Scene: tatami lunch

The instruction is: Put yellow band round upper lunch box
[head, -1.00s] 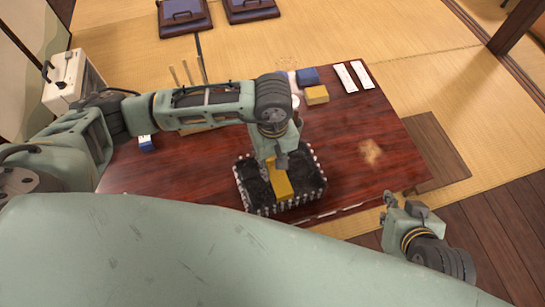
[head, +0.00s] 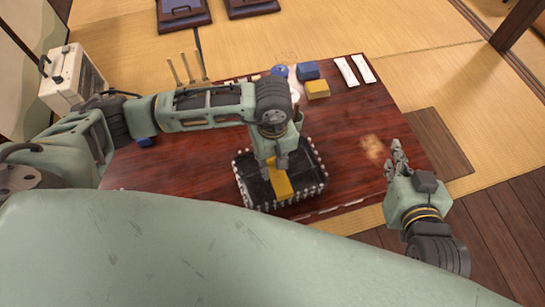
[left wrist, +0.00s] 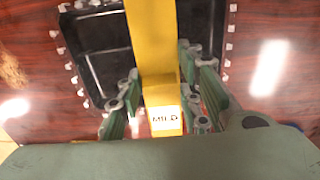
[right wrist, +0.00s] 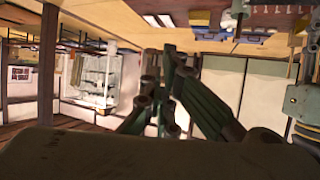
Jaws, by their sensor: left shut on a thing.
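A yellow box (head: 317,88) and a blue box (head: 308,70) stand at the back of the dark red table (head: 345,140), beside two white strips (head: 354,71). Another blue thing is partly under my left arm. The table's right part is clear.

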